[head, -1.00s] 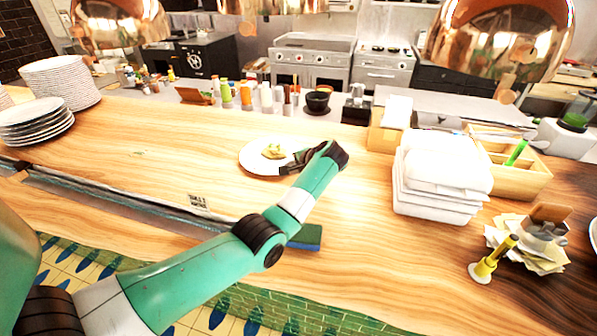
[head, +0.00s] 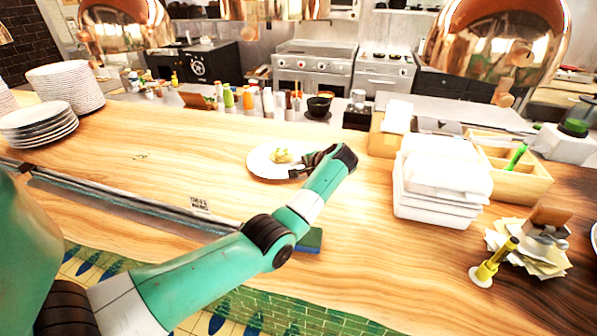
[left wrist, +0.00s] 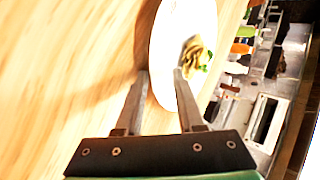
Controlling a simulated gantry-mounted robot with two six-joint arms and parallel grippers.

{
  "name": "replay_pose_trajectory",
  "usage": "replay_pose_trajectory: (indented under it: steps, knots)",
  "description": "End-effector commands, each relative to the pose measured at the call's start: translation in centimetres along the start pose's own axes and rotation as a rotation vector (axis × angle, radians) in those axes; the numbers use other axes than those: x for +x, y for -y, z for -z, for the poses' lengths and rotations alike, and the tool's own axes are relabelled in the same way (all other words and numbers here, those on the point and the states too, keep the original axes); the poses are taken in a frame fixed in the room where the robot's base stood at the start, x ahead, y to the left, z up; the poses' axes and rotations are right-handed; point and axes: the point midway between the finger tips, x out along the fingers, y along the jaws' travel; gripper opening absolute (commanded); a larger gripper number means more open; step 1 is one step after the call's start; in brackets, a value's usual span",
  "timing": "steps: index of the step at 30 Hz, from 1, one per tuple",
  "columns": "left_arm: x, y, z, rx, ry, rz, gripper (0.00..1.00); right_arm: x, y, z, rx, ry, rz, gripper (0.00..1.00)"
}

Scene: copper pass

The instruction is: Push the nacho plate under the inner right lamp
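The nacho plate (head: 262,167) is a white plate with a small greenish-yellow heap (head: 282,156) on it, lying on the wooden counter. My left gripper (head: 298,173) is low at the plate's right side in the head view. In the left wrist view its two fingers (left wrist: 160,73) stand apart, one at the edge of the plate (left wrist: 170,50) and one overlapping it. Contact is hard to tell. Copper lamps hang at the upper left (head: 125,25), top middle (head: 290,10) and upper right (head: 497,45). My right gripper is not in view.
White stacked containers (head: 440,180) stand right of my left gripper, with a wooden box (head: 525,185) behind. Plate stacks (head: 40,125) are at left. Bottles and a black bowl (head: 318,105) line the back. The counter left of the plate is clear.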

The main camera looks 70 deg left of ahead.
Motion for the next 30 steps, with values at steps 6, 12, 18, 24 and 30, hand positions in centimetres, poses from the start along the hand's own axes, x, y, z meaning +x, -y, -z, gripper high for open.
replay_pose_trajectory:
  steps: [6, 12, 18, 24, 30]
  knots:
    - [0.2, -0.5, 0.0, 0.007, 0.002, -0.009, 0.51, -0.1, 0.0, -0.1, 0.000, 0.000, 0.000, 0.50]
    - [-1.4, -0.4, 0.1, 0.008, -0.001, -0.007, 0.51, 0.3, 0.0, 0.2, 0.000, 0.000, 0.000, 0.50]
    - [-5.6, -0.1, 0.1, 0.005, -0.003, -0.004, 0.51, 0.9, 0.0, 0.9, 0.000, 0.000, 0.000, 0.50]
    - [-9.7, 0.0, 0.1, 0.002, -0.002, -0.001, 0.51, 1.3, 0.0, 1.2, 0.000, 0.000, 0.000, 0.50]
    - [-11.5, 0.1, 0.0, 0.001, 0.000, 0.000, 0.51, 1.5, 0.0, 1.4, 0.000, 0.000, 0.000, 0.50]
